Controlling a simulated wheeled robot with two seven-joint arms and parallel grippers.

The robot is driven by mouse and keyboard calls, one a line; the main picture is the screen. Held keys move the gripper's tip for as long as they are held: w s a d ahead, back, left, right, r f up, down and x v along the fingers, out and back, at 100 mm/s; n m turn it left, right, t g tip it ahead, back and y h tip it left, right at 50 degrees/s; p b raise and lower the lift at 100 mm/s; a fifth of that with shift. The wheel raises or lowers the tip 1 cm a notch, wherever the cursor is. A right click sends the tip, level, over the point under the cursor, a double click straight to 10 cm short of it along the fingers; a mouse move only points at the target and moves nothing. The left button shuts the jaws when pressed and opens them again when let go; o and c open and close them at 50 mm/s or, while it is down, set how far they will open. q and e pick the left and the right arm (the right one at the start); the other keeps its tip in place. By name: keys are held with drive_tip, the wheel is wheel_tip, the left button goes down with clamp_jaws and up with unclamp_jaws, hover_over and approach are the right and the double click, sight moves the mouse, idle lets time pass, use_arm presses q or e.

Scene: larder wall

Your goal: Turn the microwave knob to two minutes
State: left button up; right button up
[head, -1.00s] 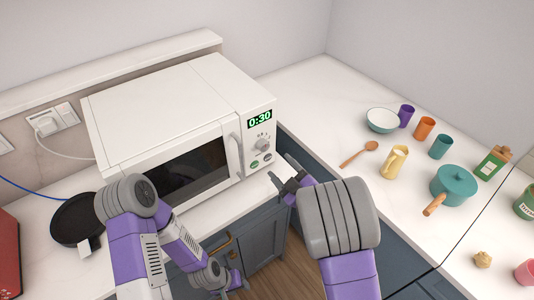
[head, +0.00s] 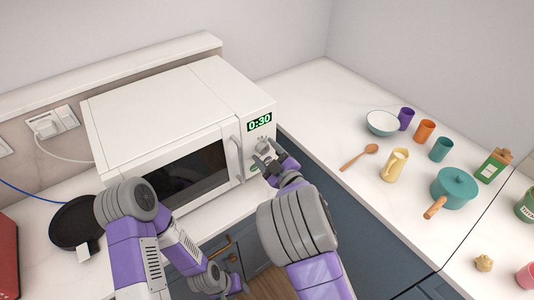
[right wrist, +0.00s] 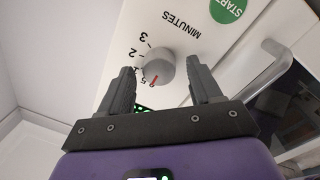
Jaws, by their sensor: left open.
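The white microwave (head: 160,105) stands on the counter, its green display reading 0:30. Its grey round knob (right wrist: 160,68) shows in the right wrist view, with a red pointer toward the .5 mark below 1, 2 and 3. In the head view the knob (head: 262,143) is partly covered by my right gripper (head: 264,157). My right gripper is open in the right wrist view (right wrist: 161,76), one finger on each side of the knob, with gaps visible. My left gripper (head: 238,287) is open and low, in front of the cabinets, away from the microwave.
A green START button (right wrist: 228,8) and the door handle (head: 236,158) are close to the knob. A black pan (head: 75,222) lies left of the microwave. Cups, a bowl (head: 382,123), a wooden spoon (head: 360,158) and a teal pot (head: 455,187) stand on the right counter.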

drive_tip(key=c, duration=1)
drive_tip(key=shift+m, duration=0.3)
drive_tip(key=m+b, duration=0.1)
drive_tip(key=m, duration=0.2)
drive_tip(key=shift+d+b, duration=0.15)
drive_tip(key=shift+b, duration=0.15)
drive_tip(key=m+b, duration=0.3)
drive_tip(key=m, duration=0.2)
drive_tip(key=shift+w+m+g, duration=0.1)
drive_tip(key=shift+m+g, duration=0.2)
drive_tip(key=m+b, duration=0.1)
drive_tip(key=m, duration=0.2)
drive_tip(key=shift+d, duration=0.1)
drive_tip(key=shift+m+g+b, duration=0.3)
drive_tip(key=shift+m+b, duration=0.05)
drive_tip(key=shift+m, duration=1.15)
